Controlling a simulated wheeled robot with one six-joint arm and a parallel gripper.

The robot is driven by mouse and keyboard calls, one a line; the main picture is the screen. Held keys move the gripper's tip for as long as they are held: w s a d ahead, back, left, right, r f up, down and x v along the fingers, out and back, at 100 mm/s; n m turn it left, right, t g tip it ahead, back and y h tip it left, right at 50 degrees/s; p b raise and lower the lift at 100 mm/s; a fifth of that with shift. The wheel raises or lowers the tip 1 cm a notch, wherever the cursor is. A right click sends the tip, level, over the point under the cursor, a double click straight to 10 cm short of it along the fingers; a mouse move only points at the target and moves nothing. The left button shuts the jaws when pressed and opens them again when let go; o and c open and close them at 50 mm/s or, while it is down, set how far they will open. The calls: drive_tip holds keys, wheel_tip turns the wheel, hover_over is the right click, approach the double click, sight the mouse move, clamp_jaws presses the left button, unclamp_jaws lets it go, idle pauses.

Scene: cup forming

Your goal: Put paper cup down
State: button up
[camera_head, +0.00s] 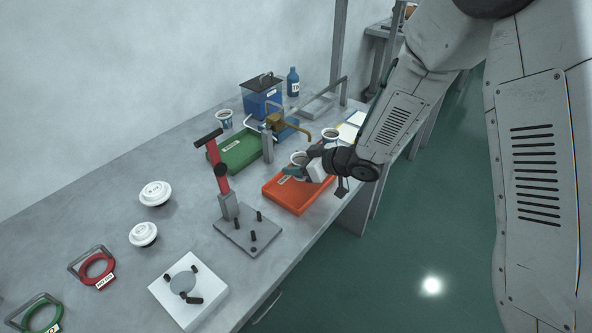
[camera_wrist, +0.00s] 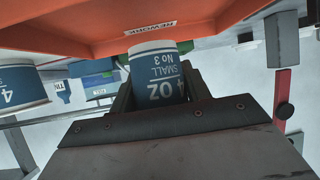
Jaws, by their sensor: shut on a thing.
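My gripper (camera_head: 303,169) is shut on a small paper cup (camera_head: 298,158) over the orange tray (camera_head: 285,204) near the bench's front edge. The orange tray (camera_wrist: 95,25), labelled REWORK, spans the top of that view, close to the cup. I cannot tell whether the cup's base touches the tray. Much of the cup's side is hidden by my gripper in the head view.
Another cup (camera_head: 330,134) stands behind the held one, and one (camera_head: 224,119) stands farther back. A green tray (camera_head: 237,152), a brass-coloured fixture (camera_head: 277,124) and a red-handled press (camera_head: 222,178) are nearby. White round parts (camera_head: 155,193) lie left.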

drive_tip(key=f, duration=0.3)
drive_tip(key=shift+s, duration=0.2)
drive_tip(key=shift+d+f, duration=0.1)
drive_tip(key=shift+f, duration=0.1)
drive_tip(key=o, duration=1)
drive_tip(key=shift+c, duration=0.2)
